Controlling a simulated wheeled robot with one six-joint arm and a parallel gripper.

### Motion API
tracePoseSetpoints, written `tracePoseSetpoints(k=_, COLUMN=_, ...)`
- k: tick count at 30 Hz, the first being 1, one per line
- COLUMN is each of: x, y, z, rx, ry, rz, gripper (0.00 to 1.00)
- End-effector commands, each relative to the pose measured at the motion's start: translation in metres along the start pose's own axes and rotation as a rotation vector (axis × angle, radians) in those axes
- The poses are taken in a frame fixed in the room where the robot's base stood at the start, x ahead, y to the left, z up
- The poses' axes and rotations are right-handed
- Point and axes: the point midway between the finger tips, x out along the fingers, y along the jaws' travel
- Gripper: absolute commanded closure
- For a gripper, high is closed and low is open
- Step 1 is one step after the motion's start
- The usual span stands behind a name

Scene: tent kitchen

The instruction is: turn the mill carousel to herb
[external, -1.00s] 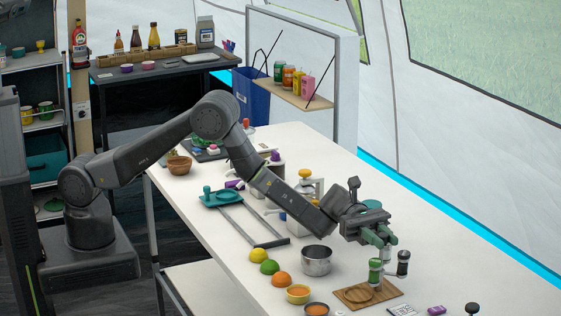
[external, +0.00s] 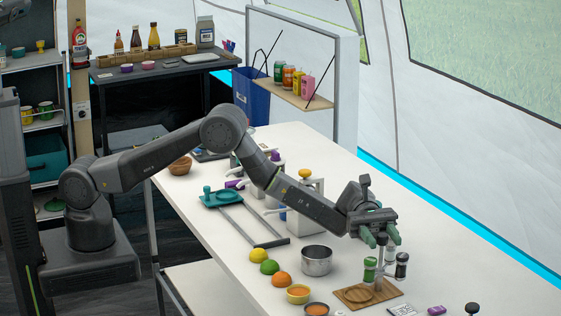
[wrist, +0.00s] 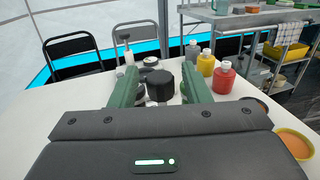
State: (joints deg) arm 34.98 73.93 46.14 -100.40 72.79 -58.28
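The mill carousel (external: 381,274) stands near the front right of the white table. It carries a green mill (external: 369,269) at the left and a black mill (external: 402,266) at the right. A paler mill shows partly between them. My gripper (external: 380,238) is above the carousel, its green fingers pointing down over the middle. In the wrist view, the fingers stand apart on either side of a round black top (wrist: 160,84), with narrow gaps showing. Whether this top is a mill or the carousel's knob I cannot tell. No herb label is readable.
A wooden board (external: 345,298) with a ring lies just in front of the carousel. A steel pot (external: 316,261) and small bowls (external: 298,293) stand to its left. A purple item (external: 437,311) lies to the right. The table behind the carousel's right side is clear.

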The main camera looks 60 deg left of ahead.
Motion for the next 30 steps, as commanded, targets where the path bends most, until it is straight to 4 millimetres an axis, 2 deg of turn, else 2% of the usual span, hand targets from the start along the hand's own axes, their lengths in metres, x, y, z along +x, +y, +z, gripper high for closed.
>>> tracePoseSetpoints(k=4, x=0.0, y=0.0, z=0.001, rx=0.0, ry=0.0, rz=0.0, gripper=0.57)
tracePoseSetpoints(k=7, x=0.0, y=0.0, z=0.01, rx=0.003, ry=0.0, rz=0.0, gripper=0.57)
tracePoseSetpoints(k=15, x=0.0, y=0.0, z=0.061, rx=0.004, ry=-0.001, rz=0.001, gripper=0.57)
tracePoseSetpoints(k=21, x=0.0, y=0.0, z=0.09, rx=0.002, ry=0.0, rz=0.0, gripper=0.57)
tracePoseSetpoints(k=25, x=0.0, y=0.001, z=0.099, rx=0.001, ry=0.0, rz=0.0, gripper=0.57)
tracePoseSetpoints(k=30, x=0.0, y=0.001, z=0.1, rx=0.0, ry=0.0, rz=0.0, gripper=0.57)
